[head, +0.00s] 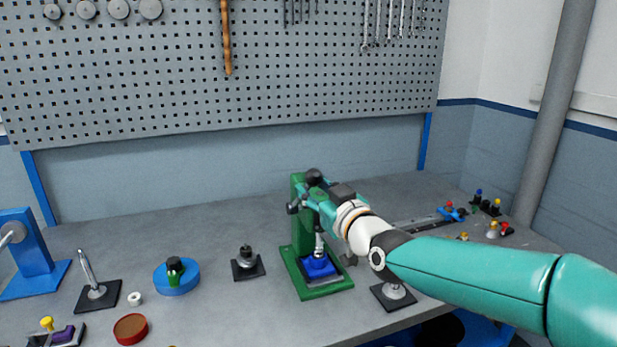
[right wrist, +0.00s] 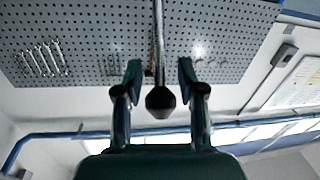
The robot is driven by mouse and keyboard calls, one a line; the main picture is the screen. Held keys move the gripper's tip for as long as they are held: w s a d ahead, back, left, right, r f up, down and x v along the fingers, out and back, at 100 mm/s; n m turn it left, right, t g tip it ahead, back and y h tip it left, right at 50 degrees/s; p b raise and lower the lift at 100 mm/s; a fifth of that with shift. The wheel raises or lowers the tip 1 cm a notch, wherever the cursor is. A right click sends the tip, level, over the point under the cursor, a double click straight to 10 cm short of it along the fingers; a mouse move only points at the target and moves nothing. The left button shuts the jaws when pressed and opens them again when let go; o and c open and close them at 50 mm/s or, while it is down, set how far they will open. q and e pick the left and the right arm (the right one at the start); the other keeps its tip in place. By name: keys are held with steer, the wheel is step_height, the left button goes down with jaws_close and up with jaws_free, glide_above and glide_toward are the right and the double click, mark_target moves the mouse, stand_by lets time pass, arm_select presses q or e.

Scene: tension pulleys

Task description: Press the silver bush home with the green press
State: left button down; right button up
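The green press (head: 298,262) stands at the middle of the bench. A blue block (head: 318,266) sits on its base under a silver upright part (head: 319,243). I cannot tell ram from silver bush there. My right gripper (head: 310,196) is at the top of the press and hides part of it. In the right wrist view its fingers (right wrist: 160,82) are spread apart. A black ball knob (right wrist: 160,102) on a silver rod lies between them in the picture, with gaps at both sides. My left gripper is not in view.
A black-based part (head: 248,264) stands left of the press, and a blue round stand (head: 176,278) further left. A blue bracket (head: 33,260) is at the far left. Another black-based part (head: 393,294) stands under my right arm. Small coloured pieces lie at the back right.

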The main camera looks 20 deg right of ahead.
steer(key=shift+w+a+p, duration=0.15)
steer(key=shift+w, duration=0.6)
steer(key=shift+w+a+p, duration=0.1)
steer(key=shift+w+p, duration=0.05)
steer(key=shift+w, duration=0.55)
jaws_close()
